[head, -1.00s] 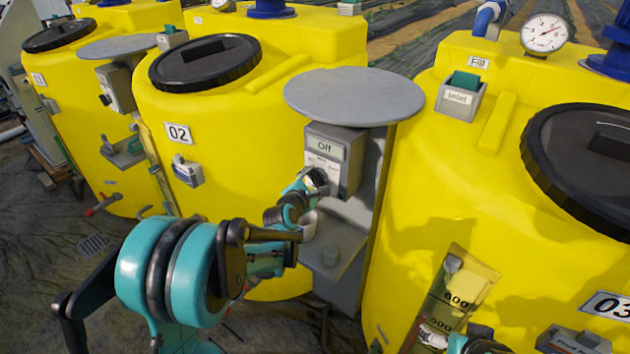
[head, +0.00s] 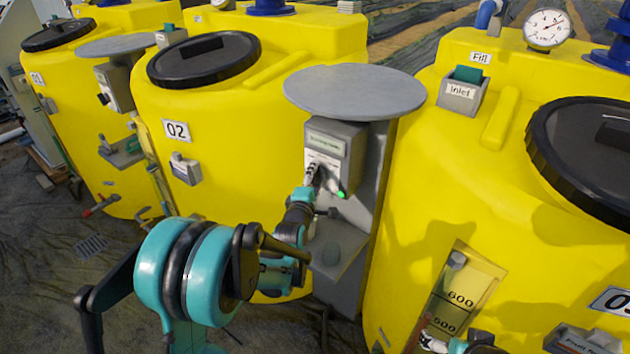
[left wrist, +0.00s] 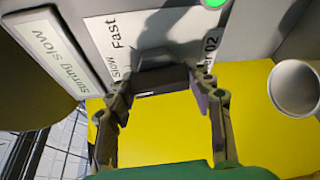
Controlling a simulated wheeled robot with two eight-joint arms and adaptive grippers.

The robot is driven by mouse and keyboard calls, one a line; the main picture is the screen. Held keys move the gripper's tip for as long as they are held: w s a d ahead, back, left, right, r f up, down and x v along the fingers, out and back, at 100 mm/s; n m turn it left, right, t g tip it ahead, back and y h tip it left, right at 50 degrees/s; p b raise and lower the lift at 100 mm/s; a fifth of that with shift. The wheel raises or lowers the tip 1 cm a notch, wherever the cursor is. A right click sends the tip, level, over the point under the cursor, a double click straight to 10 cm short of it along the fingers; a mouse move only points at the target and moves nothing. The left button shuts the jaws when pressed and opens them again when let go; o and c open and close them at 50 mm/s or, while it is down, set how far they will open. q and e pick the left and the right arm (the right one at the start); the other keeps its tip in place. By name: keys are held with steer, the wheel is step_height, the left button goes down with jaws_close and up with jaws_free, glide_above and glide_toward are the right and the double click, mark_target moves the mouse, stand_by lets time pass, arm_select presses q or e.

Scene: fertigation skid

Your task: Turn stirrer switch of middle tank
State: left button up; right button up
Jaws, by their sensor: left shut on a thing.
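The grey stirrer box (head: 350,150) stands under a round grey cover, between tank 02 (head: 240,160) and tank 03. Its white panel, also in the left wrist view (left wrist: 105,25), reads "Slow", "Fast" and "02". The display (left wrist: 52,62) reads "Stirring slow". A green lamp (head: 341,194) is lit, also in the left wrist view (left wrist: 214,3). My left gripper (head: 314,176) is at the panel. In the left wrist view its fingers (left wrist: 160,82) are shut on the dark switch knob (left wrist: 158,62), which they partly hide. My right gripper (head: 434,343) shows only partly at the bottom edge.
A grey shelf (head: 338,250) is below the box, and a white cup-like part (left wrist: 295,88) is beside the panel in the left wrist view. The round cover (head: 355,90) overhangs the box. Tank 03 (head: 480,210) with its level window is close on the right.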

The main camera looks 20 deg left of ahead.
arm_select(q)
steer(key=m+t, duration=0.2)
steer(key=m, duration=0.3)
steer(key=shift+f, duration=0.1)
steer(key=m, duration=0.3)
steer(key=m+t+h, duration=0.1)
steer(key=m, duration=0.2)
steer(key=shift+t+h, duration=0.3)
steer(key=shift+m, duration=0.3)
steer(key=o, duration=1.2)
steer(key=shift+c, duration=0.2)
